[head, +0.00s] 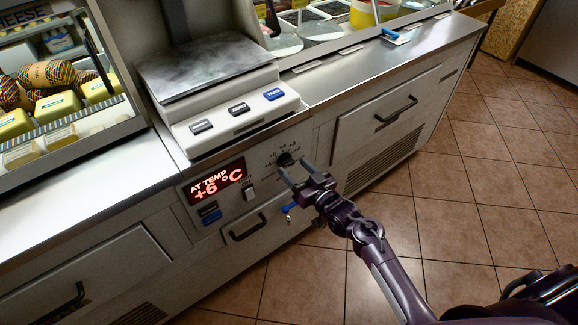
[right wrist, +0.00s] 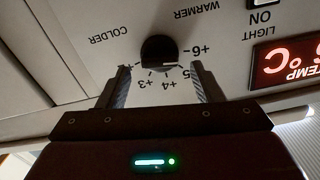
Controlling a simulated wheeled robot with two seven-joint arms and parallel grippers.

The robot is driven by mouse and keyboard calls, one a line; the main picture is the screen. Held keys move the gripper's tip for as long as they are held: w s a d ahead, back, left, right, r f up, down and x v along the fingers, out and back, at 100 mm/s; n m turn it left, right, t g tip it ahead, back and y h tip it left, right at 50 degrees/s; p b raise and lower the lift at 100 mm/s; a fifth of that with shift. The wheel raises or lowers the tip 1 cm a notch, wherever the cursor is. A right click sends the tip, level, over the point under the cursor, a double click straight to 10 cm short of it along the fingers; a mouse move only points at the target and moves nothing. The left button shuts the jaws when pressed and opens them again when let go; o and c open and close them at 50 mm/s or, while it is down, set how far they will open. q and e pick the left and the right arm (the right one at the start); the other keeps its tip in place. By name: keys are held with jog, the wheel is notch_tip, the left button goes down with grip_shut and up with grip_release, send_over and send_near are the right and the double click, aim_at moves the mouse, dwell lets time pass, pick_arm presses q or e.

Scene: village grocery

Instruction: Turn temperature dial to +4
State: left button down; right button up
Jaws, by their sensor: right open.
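The temperature dial (head: 286,160) is a small dark round knob on the cooler's front panel. In the right wrist view the dial (right wrist: 159,50) appears upside down, ringed by numbers including +3, +4 and +6, with COLDER and WARMER printed beyond. A light mark shows on its lower right edge; I cannot tell exactly which number it points to. The red display (head: 213,183) reads AT TEMP +6 °C. My right gripper (head: 294,169) is open and empty, its fingers pointing at the panel, one each side of the dial and seemingly short of it. My left gripper is not in view.
A light switch (head: 249,190) sits between display and dial. A scale (head: 230,110) with buttons stands on the counter above. A drawer handle (head: 247,228) and a key with a blue tag (head: 288,207) are below. The tiled floor (head: 480,220) at right is clear.

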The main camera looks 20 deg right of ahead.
aim_at(287, 162)
jog(key=shift+x, duration=1.1)
jog(key=c, duration=1)
